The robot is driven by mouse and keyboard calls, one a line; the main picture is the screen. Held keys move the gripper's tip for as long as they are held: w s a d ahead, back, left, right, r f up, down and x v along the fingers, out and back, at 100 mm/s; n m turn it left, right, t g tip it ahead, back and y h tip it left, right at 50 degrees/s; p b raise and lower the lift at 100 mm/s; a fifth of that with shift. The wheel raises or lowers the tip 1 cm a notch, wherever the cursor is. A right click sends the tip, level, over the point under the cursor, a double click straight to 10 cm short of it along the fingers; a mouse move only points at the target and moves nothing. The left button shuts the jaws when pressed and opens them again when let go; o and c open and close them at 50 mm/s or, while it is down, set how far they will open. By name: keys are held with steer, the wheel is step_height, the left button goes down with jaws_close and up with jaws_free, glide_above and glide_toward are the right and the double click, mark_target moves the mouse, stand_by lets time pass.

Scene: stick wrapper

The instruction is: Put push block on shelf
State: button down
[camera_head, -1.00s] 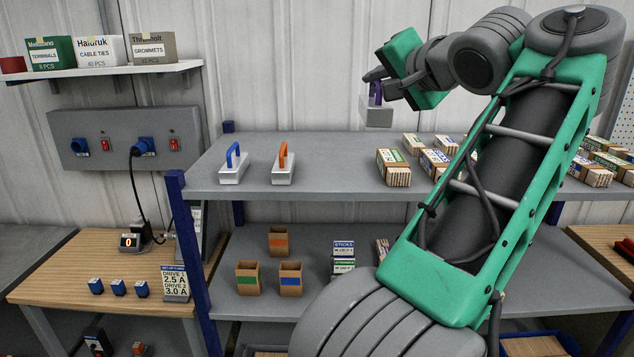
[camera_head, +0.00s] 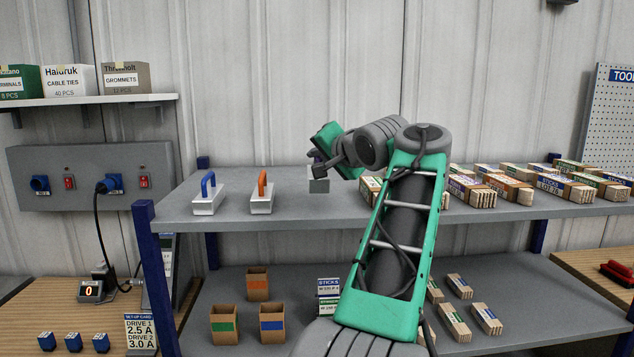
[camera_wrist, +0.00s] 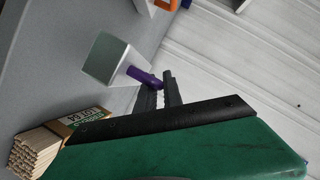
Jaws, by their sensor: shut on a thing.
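The push block is a grey block (camera_head: 319,185) with a purple handle, which also shows in the wrist view (camera_wrist: 112,60). My gripper (camera_head: 317,168) is shut on its purple handle (camera_wrist: 143,76). The block is low over the back part of the upper shelf (camera_head: 300,208); I cannot tell whether it touches the surface. It is right of two similar blocks standing on that shelf, one with a blue handle (camera_head: 208,195) and one with an orange handle (camera_head: 262,197). The gripper hides part of the purple handle.
Bundles of sticks (camera_head: 472,192) lie along the upper shelf to the right, one close beside my gripper. Open cardboard boxes (camera_head: 272,324) and more bundles stand on the lower shelf. The upper shelf is clear in front of the held block.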

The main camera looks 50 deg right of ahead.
steer(key=shift+w+d+f, duration=0.15)
steer(key=shift+w+f, duration=0.05)
steer(key=shift+f, duration=0.05)
steer(key=shift+w+d+f+b, duration=0.15)
steer(key=shift+f+b, duration=0.15)
steer(key=shift+f, duration=0.65)
steer(key=shift+w+f+b, duration=0.1)
steer(key=shift+f+b, duration=0.15)
steer(key=shift+f, duration=0.65)
steer(key=shift+f, duration=0.15)
steer(key=c, duration=1.5)
jaws_free()
